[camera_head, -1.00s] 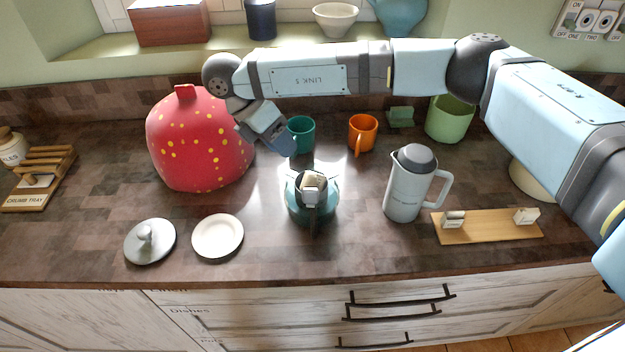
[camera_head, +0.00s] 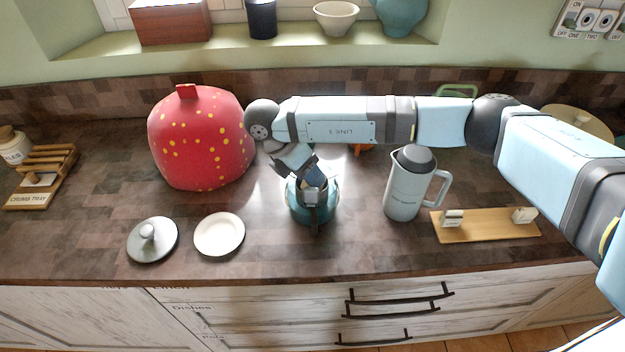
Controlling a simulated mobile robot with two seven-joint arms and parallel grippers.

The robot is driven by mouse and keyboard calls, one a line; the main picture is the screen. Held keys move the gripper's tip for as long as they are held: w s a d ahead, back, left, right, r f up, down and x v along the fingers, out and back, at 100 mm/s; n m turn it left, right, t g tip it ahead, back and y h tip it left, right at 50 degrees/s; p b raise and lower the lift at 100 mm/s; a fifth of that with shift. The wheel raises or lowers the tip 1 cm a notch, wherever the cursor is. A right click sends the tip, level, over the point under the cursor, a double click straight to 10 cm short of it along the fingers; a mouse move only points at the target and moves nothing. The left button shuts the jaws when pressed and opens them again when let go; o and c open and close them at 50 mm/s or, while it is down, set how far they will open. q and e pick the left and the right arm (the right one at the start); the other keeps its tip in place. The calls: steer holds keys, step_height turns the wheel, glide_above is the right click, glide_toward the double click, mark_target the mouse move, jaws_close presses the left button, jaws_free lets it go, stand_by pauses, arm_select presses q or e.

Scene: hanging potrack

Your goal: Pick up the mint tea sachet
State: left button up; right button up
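My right gripper (camera_head: 314,177) is over the open mouth of a teal teapot (camera_head: 298,211). Its fingertips are small and partly hidden, so I cannot tell whether they are open or shut. A small grey, box-like piece (camera_head: 312,197) shows at the teapot's mouth, right by the gripper. I cannot tell whether it is the mint tea sachet or whether the gripper touches it. Two small pale packets, one on the left (camera_head: 452,218) and one on the right (camera_head: 524,215), stand on a wooden board; their labels are unreadable. My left gripper is not in view.
A grey jug (camera_head: 402,190) stands right of the teapot, left of the wooden board (camera_head: 487,228). A red dotted cosy (camera_head: 200,140) stands behind left. A grey lid (camera_head: 150,243) and a white saucer (camera_head: 219,237) lie front left. My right arm covers much of the counter's back.

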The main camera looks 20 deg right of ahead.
steer(key=c, duration=0.6)
steer(key=shift+r, duration=0.1)
step_height(320, 180, up, 20)
steer(key=shift+f, duration=0.1)
stand_by(0.3)
